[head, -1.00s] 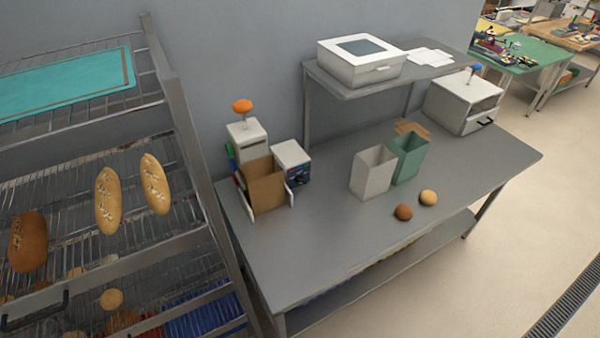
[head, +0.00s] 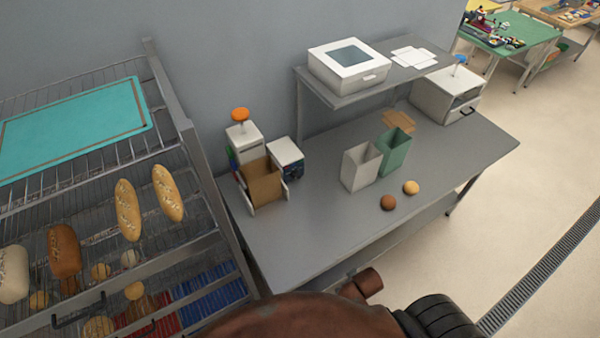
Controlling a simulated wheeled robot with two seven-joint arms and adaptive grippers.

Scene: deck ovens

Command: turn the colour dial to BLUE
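No dial with readable colour marks shows in the head view, so I cannot tell which part is the colour dial. A white box with an orange knob on top (head: 240,114) stands at the back left of the grey table. Beside it is a smaller white box (head: 286,150) with a dark front panel, too small to read. A white box with a blue knob on top (head: 460,59) stands at the table's far right end. Neither of my grippers is in view.
A wire rack with a teal board (head: 75,130) and several loaves stands at the left. On the table (head: 320,228) are an open white bin (head: 360,168), a green bin (head: 394,152) and two round buns. The table's front left is clear. A lidded white box (head: 349,66) sits on the raised shelf.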

